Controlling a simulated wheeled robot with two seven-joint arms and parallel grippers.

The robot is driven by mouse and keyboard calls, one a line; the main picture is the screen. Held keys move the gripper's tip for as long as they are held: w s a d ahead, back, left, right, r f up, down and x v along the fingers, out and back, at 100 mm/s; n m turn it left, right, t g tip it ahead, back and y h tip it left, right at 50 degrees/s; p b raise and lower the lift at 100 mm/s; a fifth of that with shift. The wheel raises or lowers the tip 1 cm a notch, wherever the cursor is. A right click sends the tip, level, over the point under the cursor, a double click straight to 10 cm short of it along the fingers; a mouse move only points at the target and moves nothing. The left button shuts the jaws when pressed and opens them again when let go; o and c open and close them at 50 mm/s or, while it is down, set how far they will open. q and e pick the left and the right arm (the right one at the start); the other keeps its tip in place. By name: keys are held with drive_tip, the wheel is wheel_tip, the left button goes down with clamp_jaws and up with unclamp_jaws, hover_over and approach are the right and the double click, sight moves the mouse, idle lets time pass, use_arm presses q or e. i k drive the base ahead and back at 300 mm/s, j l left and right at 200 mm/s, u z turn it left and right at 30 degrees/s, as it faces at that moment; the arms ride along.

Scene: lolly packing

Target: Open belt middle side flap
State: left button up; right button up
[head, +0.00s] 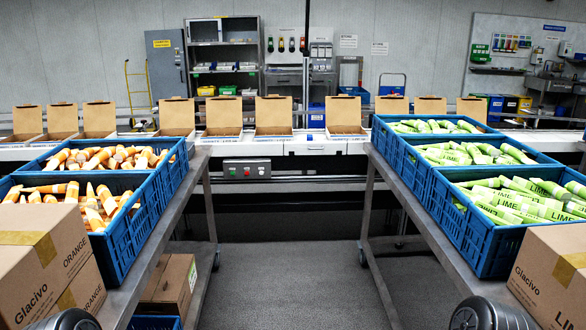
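Several cardboard boxes stand in a row on the white conveyor belt (300,147) across the back. Each shows a tall flap upright at its rear. Near the middle are one box (274,132), another to its left (222,132) and one to its right (345,131). A gap separates the box nearest the centre from the one to its right. I cannot tell which box is the belt middle one. Their side flaps are too small to make out. Neither gripper is in view; only dark rounded parts of my arms show at the bottom corners.
Metal tables flank a clear floor aisle (290,280). The left table (185,215) holds blue crates (125,235) of orange lollies and a carton (40,275). The right table (425,235) holds blue crates (470,235) of green lime lollies and a carton (545,270). Another carton (170,285) sits low at left.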

sight(339, 148)
drive_tip(key=i+j+z, duration=0.1)
drive_tip(key=i, duration=0.35)
drive_tip(key=i+j+z, duration=0.1)
drive_tip(key=i, duration=0.4)
drive_tip(key=i+j+z, duration=0.1)
drive_tip(key=i+j, duration=0.15)
drive_tip(key=i, duration=0.2)
drive_tip(key=i+j+z, duration=0.1)
drive_tip(key=i+j, duration=0.15)
drive_tip(key=i, duration=0.2)
drive_tip(key=i+j+z, duration=0.1)
drive_tip(key=i+j, duration=0.15)
drive_tip(key=i, duration=0.15)
drive_tip(key=i+z, duration=0.1)
drive_tip(key=z, duration=0.5)
drive_tip(key=i+j+z, duration=0.75)
drive_tip(key=j, duration=0.25)
drive_tip(key=i+j, duration=0.35)
